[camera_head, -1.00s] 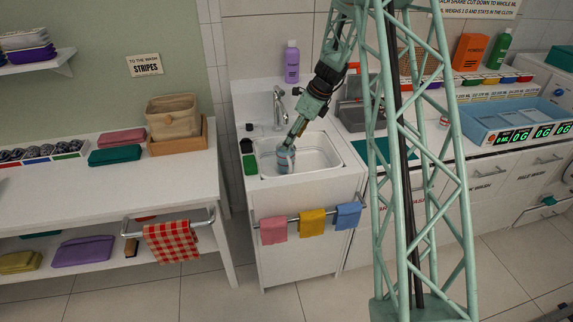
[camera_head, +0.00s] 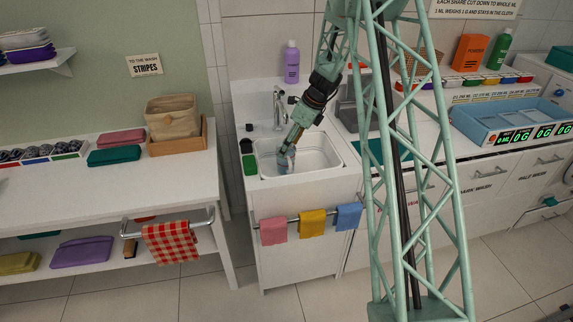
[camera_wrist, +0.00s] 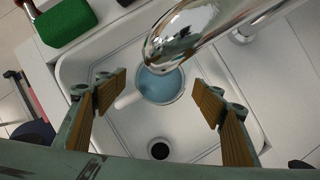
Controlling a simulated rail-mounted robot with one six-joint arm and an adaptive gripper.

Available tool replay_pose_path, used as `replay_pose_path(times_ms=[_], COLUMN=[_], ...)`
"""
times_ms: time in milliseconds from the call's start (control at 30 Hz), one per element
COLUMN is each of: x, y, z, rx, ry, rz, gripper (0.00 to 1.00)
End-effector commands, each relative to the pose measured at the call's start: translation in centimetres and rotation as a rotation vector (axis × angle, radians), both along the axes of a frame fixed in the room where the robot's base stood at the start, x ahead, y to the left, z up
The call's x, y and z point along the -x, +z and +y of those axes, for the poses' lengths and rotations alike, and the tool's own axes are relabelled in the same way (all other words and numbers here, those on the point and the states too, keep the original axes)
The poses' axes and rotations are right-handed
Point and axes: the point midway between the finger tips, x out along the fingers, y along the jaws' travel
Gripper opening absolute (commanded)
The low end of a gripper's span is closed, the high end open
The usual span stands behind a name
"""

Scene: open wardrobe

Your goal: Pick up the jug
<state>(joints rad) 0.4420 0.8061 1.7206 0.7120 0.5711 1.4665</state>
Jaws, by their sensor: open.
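The jug (camera_wrist: 163,86) stands in the white sink basin (camera_wrist: 85,73), with blue liquid inside and a pale handle on its left in the wrist view. The chrome tap spout covers part of its rim there. My gripper (camera_wrist: 160,93) is open, with one tan-padded finger on each side of the jug and gaps between pads and jug. In the head view my gripper (camera_head: 290,147) reaches down into the basin and hides much of the jug (camera_head: 284,163).
The chrome tap (camera_head: 278,110) stands at the back of the sink, its spout close to my gripper. A green sponge (camera_wrist: 66,22) lies on the left rim. A dark drain (camera_wrist: 158,150) shows in the basin floor. A purple bottle (camera_head: 291,62) stands behind.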

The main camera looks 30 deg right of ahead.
Motion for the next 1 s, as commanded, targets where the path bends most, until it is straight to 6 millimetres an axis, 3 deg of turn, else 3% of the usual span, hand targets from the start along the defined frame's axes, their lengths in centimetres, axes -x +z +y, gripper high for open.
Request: replay_pose_path(times_ms=[100, 333, 933, 1000], x=[-0.4, -0.9, -1.0, -1.0], y=[-1.5, -3.0, -3.1, -3.1], z=[0.4, 0.9, 0.9, 0.9], rx=[0.000, 0.000, 0.000, 0.000], ry=[0.001, 0.000, 0.000, 0.000], rz=[0.001, 0.000, 0.000, 0.000], gripper=[0.63, 0.63, 0.63, 0.58])
